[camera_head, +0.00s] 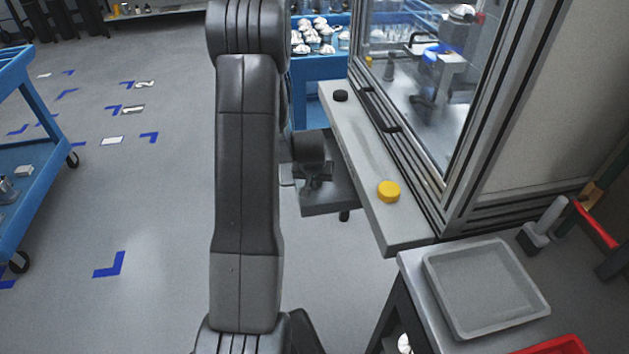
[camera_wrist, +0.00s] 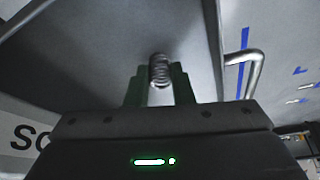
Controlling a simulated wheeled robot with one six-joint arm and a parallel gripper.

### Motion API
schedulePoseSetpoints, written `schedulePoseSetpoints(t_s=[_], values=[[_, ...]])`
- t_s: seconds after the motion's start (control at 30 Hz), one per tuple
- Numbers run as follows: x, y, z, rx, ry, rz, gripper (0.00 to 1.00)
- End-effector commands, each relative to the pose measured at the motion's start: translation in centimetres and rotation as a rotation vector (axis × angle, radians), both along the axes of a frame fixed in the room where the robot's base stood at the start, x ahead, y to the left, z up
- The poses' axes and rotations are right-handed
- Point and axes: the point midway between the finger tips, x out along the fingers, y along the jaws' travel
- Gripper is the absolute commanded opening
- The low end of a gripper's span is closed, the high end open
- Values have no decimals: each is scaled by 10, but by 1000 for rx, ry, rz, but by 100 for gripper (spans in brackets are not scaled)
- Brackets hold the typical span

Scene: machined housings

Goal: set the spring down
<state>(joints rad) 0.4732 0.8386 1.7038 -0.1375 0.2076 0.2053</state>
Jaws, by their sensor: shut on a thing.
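The spring (camera_wrist: 159,70) is a small metal coil held upright between the dark green fingers of my gripper (camera_wrist: 159,88) in the wrist view. The fingers are shut on it, and its upper end sticks out past their tips. Behind the spring is a plain grey surface (camera_wrist: 110,60); I cannot tell whether the spring touches it. In the head view my arm covers much of the middle, and the spring cannot be made out there.
In the wrist view, a bent metal handle (camera_wrist: 252,70) is right of the grey surface and a lettered white label (camera_wrist: 20,135) is at left. In the head view, a ledge with a yellow button (camera_head: 388,191), a glazed machine and a grey tray (camera_head: 440,283) stand right; a blue cart (camera_head: 35,165) stands left.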

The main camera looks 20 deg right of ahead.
Motion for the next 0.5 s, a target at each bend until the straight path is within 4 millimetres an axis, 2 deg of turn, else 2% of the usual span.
schedulePoseSetpoints(t_s=[0.03, 0.13, 0.5], values=[[0, 0, -2, 0, 0, 0, 23], [0, 0, -1, 0, 0, 0, 43], [0, 0, 2, 0, 0, 0, 43]])
